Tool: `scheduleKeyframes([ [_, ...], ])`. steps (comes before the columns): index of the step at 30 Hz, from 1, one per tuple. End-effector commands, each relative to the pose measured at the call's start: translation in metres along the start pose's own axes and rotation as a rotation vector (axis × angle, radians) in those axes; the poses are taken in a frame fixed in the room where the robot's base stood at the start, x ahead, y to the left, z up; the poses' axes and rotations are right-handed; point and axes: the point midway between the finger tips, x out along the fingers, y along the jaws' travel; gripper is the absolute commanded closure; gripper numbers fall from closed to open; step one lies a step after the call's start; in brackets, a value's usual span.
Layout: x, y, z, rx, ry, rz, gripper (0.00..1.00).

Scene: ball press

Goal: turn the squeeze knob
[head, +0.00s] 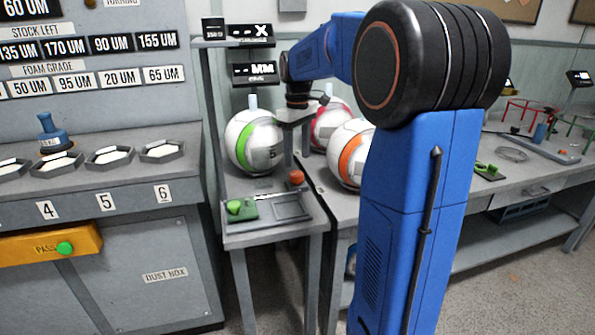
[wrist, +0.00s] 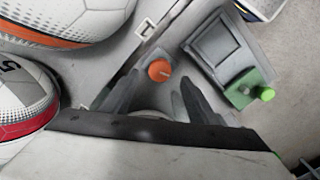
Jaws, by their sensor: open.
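A small orange-red knob (head: 296,177) stands on the narrow grey bench (head: 262,190), at the foot of the ball press. I read no label on it; I take it to be the squeeze knob. In the wrist view the knob (wrist: 160,71) shows a thin pale mark on its top and lies between my two dark fingers, toward their tips. My gripper (wrist: 158,88) is open and empty, and the fingers look apart from the knob. In the head view my wrist hangs over the bench above the knob, beside the balls, and the fingertips are hard to make out.
A green button (head: 235,207) sits on a plate beside a grey tray (head: 290,207) at the bench front. A green-striped ball (head: 253,142) stands left of my wrist; an orange-striped ball (head: 348,155) and a red-striped one (head: 333,118) stand to its right. Dark display signs are behind.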

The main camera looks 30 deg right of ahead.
Motion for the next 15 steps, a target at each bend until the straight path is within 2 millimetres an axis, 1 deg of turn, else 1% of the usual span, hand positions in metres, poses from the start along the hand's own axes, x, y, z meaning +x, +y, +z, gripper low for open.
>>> scheduleKeyframes([
  [1, 0.010, -0.001, 0.001, 0.000, -0.003, -0.002, 0.47],
  [3, 0.022, -0.001, 0.001, 0.000, -0.003, -0.002, 0.47],
  [7, 0.040, -0.001, 0.001, 0.000, -0.002, -0.002, 0.47],
  [12, 0.055, 0.000, 0.000, 0.000, -0.001, -0.001, 0.47],
  [15, 0.060, 0.000, 0.000, 0.000, 0.000, 0.000, 0.47],
])
